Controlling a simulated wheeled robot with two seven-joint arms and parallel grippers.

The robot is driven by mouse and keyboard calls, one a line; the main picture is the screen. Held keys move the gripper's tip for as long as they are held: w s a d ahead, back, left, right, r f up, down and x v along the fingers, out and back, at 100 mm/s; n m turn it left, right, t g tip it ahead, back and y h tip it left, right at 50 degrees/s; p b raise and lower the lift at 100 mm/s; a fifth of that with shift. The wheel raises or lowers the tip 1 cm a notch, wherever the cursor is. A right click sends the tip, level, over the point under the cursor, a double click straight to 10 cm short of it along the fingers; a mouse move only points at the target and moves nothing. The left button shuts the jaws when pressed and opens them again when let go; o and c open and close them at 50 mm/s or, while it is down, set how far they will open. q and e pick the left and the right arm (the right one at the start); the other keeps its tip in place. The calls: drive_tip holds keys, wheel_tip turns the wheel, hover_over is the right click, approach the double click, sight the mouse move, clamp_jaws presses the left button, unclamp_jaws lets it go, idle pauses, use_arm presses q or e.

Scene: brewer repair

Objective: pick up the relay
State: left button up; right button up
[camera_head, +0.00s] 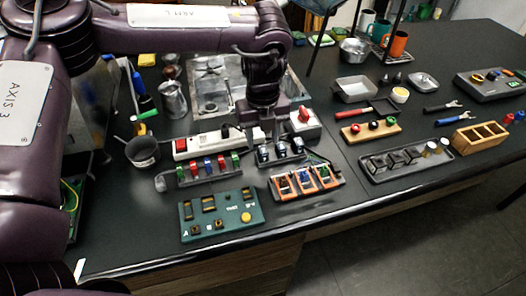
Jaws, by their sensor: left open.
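My left gripper (266,132) points down over the middle of the bench, its fingers partly hidden by the dark arm. Just below it is a dark holder with several small black-and-clear parts (264,154). I cannot tell whether the fingers touch any part. No part is labelled as the relay; the small parts under the gripper and the dark square parts (378,162) in the right tray are too small to identify. A green board (221,214) with dark blocks and a yellow button lies at the front. My right gripper is out of view.
A rack of coloured parts (208,168) and an orange module rack (306,180) flank the holder. A white power strip (206,142) and red-knob box (302,122) stand behind. A black pot (142,151) is left. Bare bench (345,205) lies at front right.

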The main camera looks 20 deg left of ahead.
sight(263, 149)
use_arm(q)
wheel_tip(263, 149, down, 3)
drive_tip(key=shift+w+r+p, duration=0.1)
drive_tip(key=shift+r+p, duration=0.05)
drive_tip(key=shift+p, duration=0.15)
drive_tip(key=shift+f, duration=0.5)
drive_tip(key=shift+c, duration=0.2)
drive_tip(key=c, duration=0.9)
clamp_jaws()
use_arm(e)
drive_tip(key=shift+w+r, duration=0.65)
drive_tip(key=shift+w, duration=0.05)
use_arm(q)
drive_tip(key=shift+r, duration=0.15)
